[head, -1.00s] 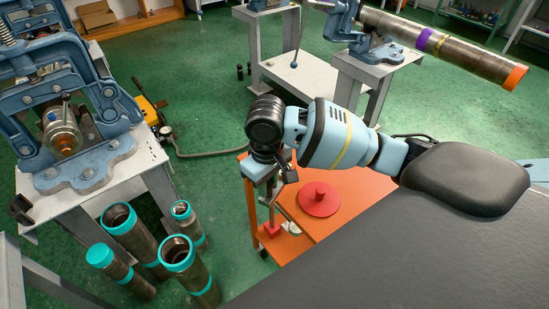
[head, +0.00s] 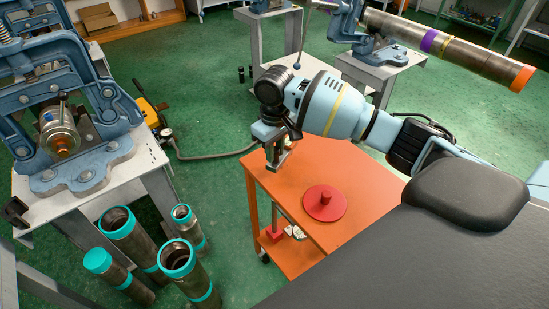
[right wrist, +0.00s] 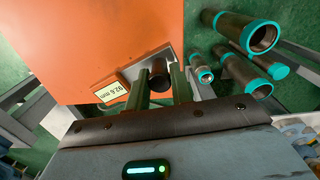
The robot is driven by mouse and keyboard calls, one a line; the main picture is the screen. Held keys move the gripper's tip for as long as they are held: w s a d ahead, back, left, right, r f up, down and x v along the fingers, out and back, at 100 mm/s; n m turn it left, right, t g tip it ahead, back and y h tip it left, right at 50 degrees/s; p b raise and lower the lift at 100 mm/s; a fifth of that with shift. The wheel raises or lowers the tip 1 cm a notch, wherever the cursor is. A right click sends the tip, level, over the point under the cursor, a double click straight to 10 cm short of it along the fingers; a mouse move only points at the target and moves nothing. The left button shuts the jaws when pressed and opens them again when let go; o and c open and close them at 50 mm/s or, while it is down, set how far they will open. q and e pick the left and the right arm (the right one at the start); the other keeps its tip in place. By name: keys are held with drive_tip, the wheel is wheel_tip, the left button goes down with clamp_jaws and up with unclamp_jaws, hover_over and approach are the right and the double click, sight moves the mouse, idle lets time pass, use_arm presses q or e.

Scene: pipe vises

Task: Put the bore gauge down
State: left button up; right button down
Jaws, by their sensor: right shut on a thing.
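The bore gauge (right wrist: 158,73) shows in the right wrist view as a dark round grip between my fingers, with a pale lit readout (right wrist: 111,91) beside it. My right gripper (right wrist: 161,80) is shut on it. In the head view my right gripper (head: 278,155) points down at the back left edge of the orange cart top (head: 365,190); the gauge is mostly hidden there by the gripper and wrist. I cannot tell whether the gauge touches the cart top. My left gripper is not in view.
The rest of the top is clear. Several teal-ended pipes (head: 128,236) stand on the floor at left, near a vise bench (head: 100,188). A long pipe (head: 455,52) is clamped behind.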

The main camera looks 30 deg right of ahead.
drive_tip(key=shift+w+d+f, duration=0.1)
drive_tip(key=shift+f, duration=1.65)
drive_tip(key=shift+f, duration=0.15)
drive_tip(key=c, duration=1.2)
unclamp_jaws()
drive_tip(key=shift+c, duration=0.2)
wheel_tip(320, 180, up, 11)
drive_tip(key=shift+p, duration=0.5)
drive_tip(key=shift+r, duration=0.6)
